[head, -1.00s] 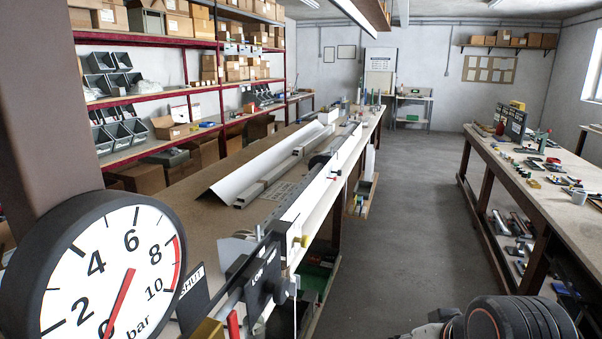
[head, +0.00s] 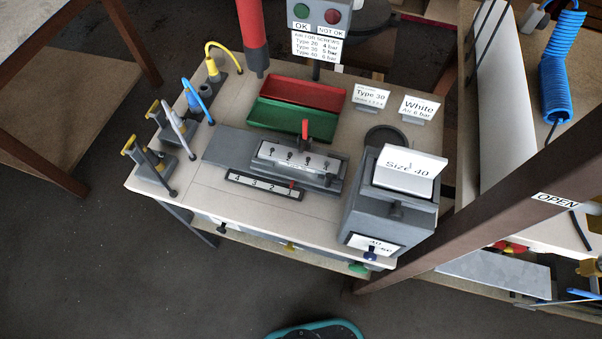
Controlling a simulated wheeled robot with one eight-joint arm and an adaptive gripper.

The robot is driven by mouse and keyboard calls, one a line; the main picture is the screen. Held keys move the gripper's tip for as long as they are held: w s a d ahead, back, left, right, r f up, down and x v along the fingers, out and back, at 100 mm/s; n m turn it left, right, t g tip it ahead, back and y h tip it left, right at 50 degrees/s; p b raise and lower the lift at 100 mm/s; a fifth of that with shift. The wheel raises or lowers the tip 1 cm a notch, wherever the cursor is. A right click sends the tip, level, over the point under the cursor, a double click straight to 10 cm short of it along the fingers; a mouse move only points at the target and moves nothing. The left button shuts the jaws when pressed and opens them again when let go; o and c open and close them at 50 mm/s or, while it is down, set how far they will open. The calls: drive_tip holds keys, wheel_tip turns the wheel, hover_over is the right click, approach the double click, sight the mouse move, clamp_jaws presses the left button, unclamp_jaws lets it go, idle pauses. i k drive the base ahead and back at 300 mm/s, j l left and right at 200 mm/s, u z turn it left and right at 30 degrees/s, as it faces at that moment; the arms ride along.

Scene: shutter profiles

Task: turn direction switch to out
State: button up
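No switch with a readable "out" mark shows, so I cannot tell which control is the direction switch. On the bench (head: 225,200), a grey control block (head: 262,155) carries a red lever (head: 305,129) standing up and several small black toggles on its top plate. A strip numbered 4 3 2 1 (head: 264,185) lies in front of it. To its right, a grey box (head: 362,213) bears a "Size 40" card (head: 408,168), a dark knob (head: 396,209) and a white front label (head: 374,243). My gripper is not in view.
Red (head: 310,92) and green (head: 290,120) trays lie behind the block. Screwdriver-like tools in holders (head: 150,160) stand at left. A brown post (head: 480,225) with an "OPEN" label crosses at right. The floor in front is clear except for a teal-rimmed round object (head: 315,331).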

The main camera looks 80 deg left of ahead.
sight(221, 230)
drive_tip(key=k+u, duration=0.25)
drive_tip(key=u, duration=0.2)
drive_tip(key=k+j+u, duration=0.15)
drive_tip(key=u, duration=0.3)
drive_tip(key=k+j+u, duration=0.2)
drive_tip(key=u, duration=0.25)
drive_tip(key=k+j+u, duration=0.1)
drive_tip(key=k+j, duration=0.3)
drive_tip(key=j, duration=0.15)
drive_tip(key=k+j+u, duration=0.1)
drive_tip(key=k+j, duration=0.3)
drive_tip(key=j, duration=0.15)
